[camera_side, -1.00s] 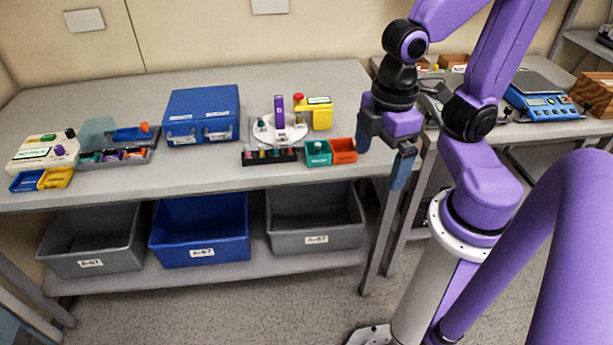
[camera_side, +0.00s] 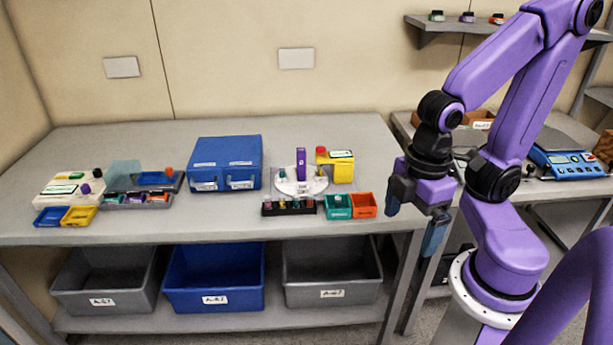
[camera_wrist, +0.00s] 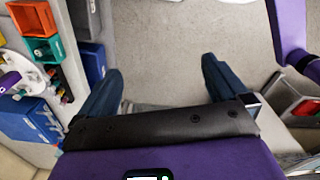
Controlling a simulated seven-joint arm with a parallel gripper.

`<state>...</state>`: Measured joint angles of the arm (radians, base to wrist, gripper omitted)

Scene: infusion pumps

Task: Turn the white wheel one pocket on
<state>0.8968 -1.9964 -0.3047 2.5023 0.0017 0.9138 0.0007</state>
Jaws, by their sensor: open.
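The white wheel (camera_side: 300,184) lies flat on the bench, with a purple upright piece (camera_side: 301,164) rising at it and small dark-capped items around its rim. A yellow block with a red knob (camera_side: 337,166) stands just behind and right of it. In the wrist view part of the wheel (camera_wrist: 20,72) shows at the left edge. My gripper (camera_side: 413,222) hangs off the bench's right front corner, well right of the wheel. Its two blue fingers are apart and empty in the wrist view (camera_wrist: 160,80), over the floor.
In front of the wheel are a black rack (camera_side: 289,207) of vials, a teal bin (camera_side: 338,206) and an orange bin (camera_side: 363,205). A blue case (camera_side: 225,163) stands to the left. A second bench with a blue scale (camera_side: 565,165) is at right.

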